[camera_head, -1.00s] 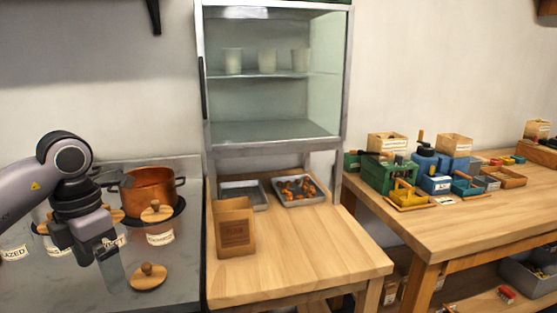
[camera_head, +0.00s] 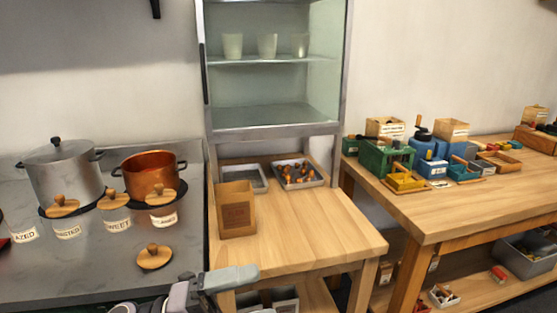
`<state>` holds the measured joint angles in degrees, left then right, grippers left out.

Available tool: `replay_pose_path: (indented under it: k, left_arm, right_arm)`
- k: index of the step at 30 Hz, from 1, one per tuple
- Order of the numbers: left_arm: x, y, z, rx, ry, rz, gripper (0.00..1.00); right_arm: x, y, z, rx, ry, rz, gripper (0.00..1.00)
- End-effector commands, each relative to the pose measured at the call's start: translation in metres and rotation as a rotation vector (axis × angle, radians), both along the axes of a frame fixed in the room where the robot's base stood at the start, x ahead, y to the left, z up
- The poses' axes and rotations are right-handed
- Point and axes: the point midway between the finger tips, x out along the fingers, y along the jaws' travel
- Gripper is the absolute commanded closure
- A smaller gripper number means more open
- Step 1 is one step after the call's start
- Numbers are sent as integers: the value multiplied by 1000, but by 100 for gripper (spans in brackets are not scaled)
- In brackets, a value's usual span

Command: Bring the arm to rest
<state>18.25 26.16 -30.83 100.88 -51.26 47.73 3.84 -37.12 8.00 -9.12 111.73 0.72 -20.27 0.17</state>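My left gripper (camera_head: 228,280) is low at the bottom edge of the head view, in front of the small wooden table. Its grey arm is mostly cut off by the frame, and I cannot tell whether the fingers are apart. No held thing shows at it. My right gripper is out of view. A metal tray with chestnuts (camera_head: 322,183) and another metal tray (camera_head: 262,187) sit at the table's back.
A grey counter (camera_head: 60,283) at left holds a steel pot (camera_head: 65,172), a copper pot (camera_head: 150,177), labelled jars and a loose wooden lid (camera_head: 154,258). A glass cabinet (camera_head: 275,130) stands behind. A longer table (camera_head: 440,212) at right holds boxes and tools.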

Motion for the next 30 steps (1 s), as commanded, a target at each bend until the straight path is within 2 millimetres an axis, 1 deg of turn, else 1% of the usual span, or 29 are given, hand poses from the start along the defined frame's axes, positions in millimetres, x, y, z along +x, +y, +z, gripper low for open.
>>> replay_pose_path:
  k: [1, 4, 7, 8, 11, 12, 14, 15, 17, 18, 20, 21, 24, 25, 27, 30]
  left_arm:
    - [3, 4, -3, -86, 96, 70, 0]
    - [14, 20, -13, -233, 281, 219, 0]
    - [23, 42, -35, -357, 484, 374, 0]
    - [25, 50, -45, -389, 548, 423, 0]
    - [23, 76, -82, -485, 768, 582, 0]
    - [20, 87, -100, -516, 859, 648, 0]
    - [11, 103, -129, -558, 998, 743, 0]
    - [1, 113, -149, -580, 1094, 807, 0]
    - [-16, 126, -179, -608, 1233, 898, 0]
    - [-29, 134, -198, -621, 1321, 954, 0]
    - [-50, 143, -223, -637, 1444, 1028, 0]
    - [-64, 148, -237, -643, 1518, 1069, 0]
    - [-94, 156, -262, -652, 1659, 1148, 0]
    - [-101, 157, -268, -652, 1691, 1164, 0]
    - [-112, 159, -276, -654, 1742, 1191, 0]
    - [-119, 160, -281, -653, 1773, 1207, 0]
  right_arm:
    - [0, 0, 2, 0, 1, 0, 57]
    - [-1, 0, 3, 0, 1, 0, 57]
    - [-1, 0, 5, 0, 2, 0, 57]
    - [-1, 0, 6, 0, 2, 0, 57]
    - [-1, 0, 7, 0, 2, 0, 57]
    - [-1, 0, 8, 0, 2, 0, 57]
    - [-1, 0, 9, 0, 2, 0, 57]
    - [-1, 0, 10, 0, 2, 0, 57]
    - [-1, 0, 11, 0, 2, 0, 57]
    - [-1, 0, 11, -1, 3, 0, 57]
    - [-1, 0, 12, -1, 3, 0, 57]
    - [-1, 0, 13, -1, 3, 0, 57]
    - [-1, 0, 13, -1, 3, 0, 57]
    - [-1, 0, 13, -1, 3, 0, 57]
    - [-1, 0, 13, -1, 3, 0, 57]
    - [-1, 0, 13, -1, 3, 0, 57]
